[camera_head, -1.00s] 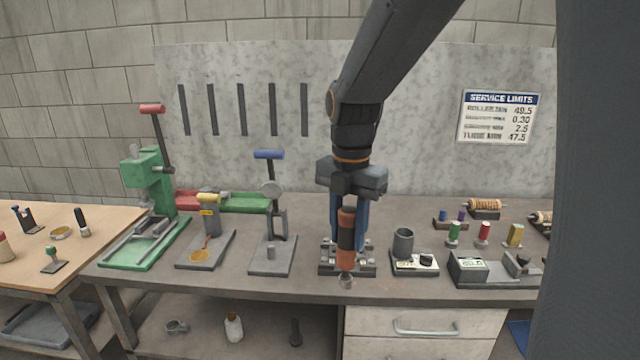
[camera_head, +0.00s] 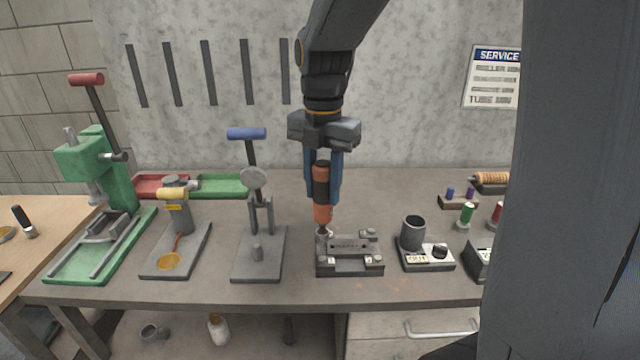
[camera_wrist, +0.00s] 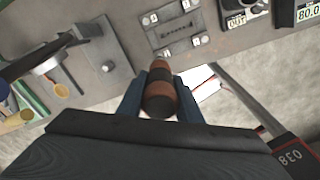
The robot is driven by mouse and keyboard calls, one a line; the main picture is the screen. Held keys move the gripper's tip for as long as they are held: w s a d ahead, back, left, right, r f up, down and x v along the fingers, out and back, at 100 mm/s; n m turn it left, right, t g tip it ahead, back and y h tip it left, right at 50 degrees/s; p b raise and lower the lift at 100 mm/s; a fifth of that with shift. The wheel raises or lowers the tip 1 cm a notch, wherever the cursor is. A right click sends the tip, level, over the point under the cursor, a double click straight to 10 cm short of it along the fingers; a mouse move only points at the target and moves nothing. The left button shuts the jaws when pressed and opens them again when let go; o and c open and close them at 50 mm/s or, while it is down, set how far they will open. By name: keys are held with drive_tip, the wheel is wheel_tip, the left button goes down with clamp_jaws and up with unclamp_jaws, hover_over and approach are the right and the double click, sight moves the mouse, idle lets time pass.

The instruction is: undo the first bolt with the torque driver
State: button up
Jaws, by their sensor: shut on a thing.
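My gripper (camera_head: 322,198) is shut on the torque driver (camera_head: 321,208), which has an orange and black handle and hangs upright with its tip down. The tip is at the rear left corner of the grey bolted fixture (camera_head: 349,266), over or on the bolt there; I cannot tell whether it touches. The driver hides most of that bolt. Other bolts show at the fixture's corners, such as the rear right one (camera_head: 369,234). In the wrist view the driver (camera_wrist: 160,88) lies between my blue fingers and the fixture (camera_wrist: 178,30) is beyond it.
Left of the fixture stands a press with a blue handle (camera_head: 247,134), then a yellow-topped tool (camera_head: 173,194) and a green press (camera_head: 112,170). To the right are a grey cup (camera_head: 412,233) and a small meter (camera_head: 425,257). The bench front edge is clear.

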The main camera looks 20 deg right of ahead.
sight(323, 215)
drive_tip(key=shift+f+b, duration=1.9)
drive_tip(key=shift+f, duration=0.9)
drive_tip(key=shift+p, duration=0.7)
drive_tip(key=shift+f, duration=0.5)
idle(0.3)
drive_tip(key=shift+s+f+p, duration=0.15)
drive_tip(key=shift+p, duration=0.15)
clamp_jaws()
idle(0.4)
drive_tip(key=shift+p, duration=0.35)
idle(0.3)
drive_tip(key=shift+w+r+p, duration=0.2)
drive_tip(key=shift+r+p, duration=2.75)
drive_tip(key=shift+r, duration=0.3)
